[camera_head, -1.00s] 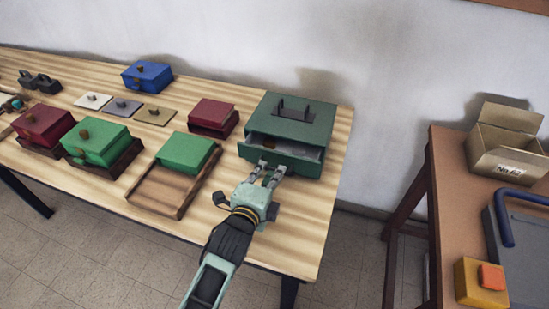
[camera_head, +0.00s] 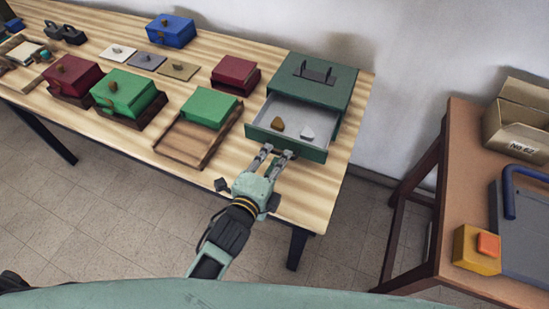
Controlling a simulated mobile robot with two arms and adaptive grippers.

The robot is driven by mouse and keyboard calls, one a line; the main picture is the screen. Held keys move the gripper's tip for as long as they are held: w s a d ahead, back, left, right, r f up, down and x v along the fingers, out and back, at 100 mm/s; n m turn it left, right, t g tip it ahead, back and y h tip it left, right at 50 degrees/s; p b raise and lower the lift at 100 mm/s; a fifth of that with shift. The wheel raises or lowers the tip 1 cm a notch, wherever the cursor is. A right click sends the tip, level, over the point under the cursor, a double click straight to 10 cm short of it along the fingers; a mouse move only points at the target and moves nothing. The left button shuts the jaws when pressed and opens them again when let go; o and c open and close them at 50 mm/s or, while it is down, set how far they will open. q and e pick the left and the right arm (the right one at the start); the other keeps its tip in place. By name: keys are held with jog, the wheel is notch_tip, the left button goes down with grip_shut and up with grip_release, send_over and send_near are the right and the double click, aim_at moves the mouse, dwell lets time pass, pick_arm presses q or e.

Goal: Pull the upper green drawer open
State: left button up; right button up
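The green drawer cabinet (camera_head: 335,92) stands at the right end of the wooden table, with a dark handle on top. Its upper drawer (camera_head: 262,134) is pulled well out toward me, its pale inside showing. I cannot make out a lower drawer. My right gripper is out of view.
Left of the cabinet are a dark red box (camera_head: 236,74), a green box (camera_head: 209,108) on a wooden tray (camera_head: 176,146), and several other lidded boxes. The floor in front is clear. A brown side table (camera_head: 455,215) stands at the right.

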pick_arm(q)
jog(key=v, duration=1.2)
jog(key=shift+w+a, duration=0.1)
dwell(0.5)
jog(key=s+a+f+n+g+y, duration=0.2)
jog(key=a+f+n+g, duration=0.15)
jog(key=a+n, duration=0.3)
jog(key=s+a+f+n+g+y, duration=0.3)
jog(key=a+n+g, duration=0.15)
jog(key=n, duration=0.35)
jog(key=s+a+n+g, duration=0.1)
jog(key=s+n+g, duration=0.2)
jog(key=s+n, duration=0.25)
notch_tip(320, 180, down, 27)
jog(key=s+g, duration=0.2)
jog(key=s, duration=0.1)
jog(key=s+a+f+m, duration=0.1)
jog(key=s+a+f, duration=0.2)
jog(key=s+f, duration=1.3)
jog(key=shift+s+a+f+g, duration=0.25)
jog(key=shift+s+g, duration=0.15)
jog(key=shift+s, duration=0.05)
